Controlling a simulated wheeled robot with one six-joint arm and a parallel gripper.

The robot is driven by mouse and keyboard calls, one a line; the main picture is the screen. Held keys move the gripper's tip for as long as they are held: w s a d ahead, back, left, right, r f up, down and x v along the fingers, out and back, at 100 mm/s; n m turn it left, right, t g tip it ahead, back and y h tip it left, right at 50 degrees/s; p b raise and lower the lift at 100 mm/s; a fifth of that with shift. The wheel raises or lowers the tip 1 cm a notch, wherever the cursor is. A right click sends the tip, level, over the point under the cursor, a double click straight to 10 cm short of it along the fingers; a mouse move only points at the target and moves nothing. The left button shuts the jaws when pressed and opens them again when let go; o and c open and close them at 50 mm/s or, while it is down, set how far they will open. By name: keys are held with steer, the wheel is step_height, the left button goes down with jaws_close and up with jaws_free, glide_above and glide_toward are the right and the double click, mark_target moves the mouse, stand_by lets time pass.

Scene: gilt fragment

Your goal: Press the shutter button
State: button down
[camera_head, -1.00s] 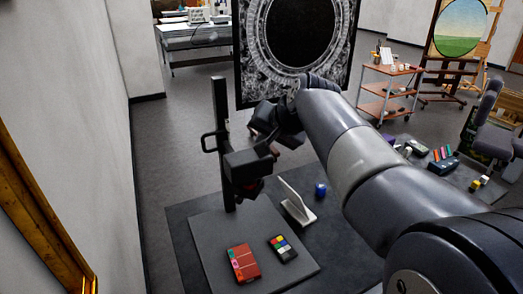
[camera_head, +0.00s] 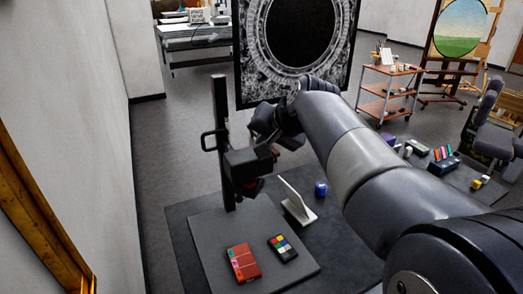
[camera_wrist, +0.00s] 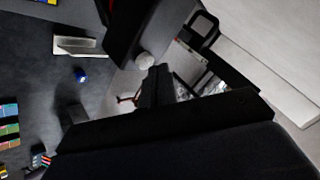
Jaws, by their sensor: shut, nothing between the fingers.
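A black camera (camera_head: 246,168) is mounted on a dark upright column (camera_head: 221,140) over a grey baseboard (camera_head: 210,240). In the wrist view the camera (camera_wrist: 140,30) runs down from the top edge, with a pale round button (camera_wrist: 145,61) at its near end. My gripper (camera_wrist: 158,76) is shut and empty, its tips right beside the button; I cannot tell whether they touch it. In the head view my gripper (camera_head: 272,146) is at the camera's upper right, dark against dark, and the button cannot be made out.
A red book (camera_head: 243,263) and a colour chart (camera_head: 283,248) lie on the baseboard. A white angled stand (camera_head: 297,203) and a blue jar (camera_head: 320,188) are to its right. A large ornate dark panel (camera_head: 250,80) stands behind; a wall is at left.

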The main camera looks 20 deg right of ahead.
steer(key=shift+f+b, duration=0.35)
steer(key=shift+f, duration=0.05)
stand_by(0.5)
steer(key=shift+r, duration=0.1)
steer(key=shift+r+p, duration=0.7)
steer(key=shift+r, duration=0.05)
step_height(320, 180, up, 5)
steer(key=p, duration=0.4)
stand_by(0.5)
